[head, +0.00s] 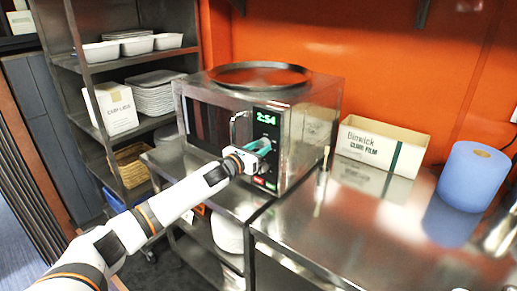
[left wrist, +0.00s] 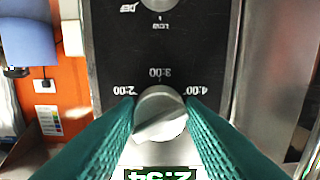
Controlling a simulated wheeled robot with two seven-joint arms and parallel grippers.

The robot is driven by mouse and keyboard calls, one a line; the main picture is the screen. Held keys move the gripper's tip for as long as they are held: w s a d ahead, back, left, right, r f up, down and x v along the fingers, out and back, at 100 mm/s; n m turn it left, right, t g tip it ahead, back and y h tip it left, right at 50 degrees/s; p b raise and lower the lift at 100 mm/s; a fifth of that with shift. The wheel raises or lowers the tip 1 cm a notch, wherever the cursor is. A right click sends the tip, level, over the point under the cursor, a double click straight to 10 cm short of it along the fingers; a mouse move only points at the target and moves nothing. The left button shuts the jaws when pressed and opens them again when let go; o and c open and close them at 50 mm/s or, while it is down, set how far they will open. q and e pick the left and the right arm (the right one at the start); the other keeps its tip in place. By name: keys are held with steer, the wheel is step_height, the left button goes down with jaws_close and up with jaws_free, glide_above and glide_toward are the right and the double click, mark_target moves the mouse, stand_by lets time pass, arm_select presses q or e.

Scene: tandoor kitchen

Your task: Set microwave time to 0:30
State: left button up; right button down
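The silver microwave (head: 297,135) stands on a steel counter in the head view. Its green display (head: 267,118) reads 2:54. In the left wrist view the panel appears upside down, and the round silver timer knob (left wrist: 160,112) sits below the 3:00 mark, with 2:00 and 4:00 at its sides. My left gripper (head: 262,150) is at the control panel in the head view. In the left wrist view its teal fingers (left wrist: 162,103) lie against both sides of the timer knob, seemingly closed on it. My right gripper is not in view.
A round dark tray (head: 259,75) lies on the microwave. A cling film box (head: 382,148) and a blue roll (head: 473,177) stand right on the counter. A shelf rack (head: 75,66) with white containers is at left. Another silver knob (left wrist: 159,3) is on the panel.

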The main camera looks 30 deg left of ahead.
arm_select(q)
steer(key=shift+c, duration=1.1)
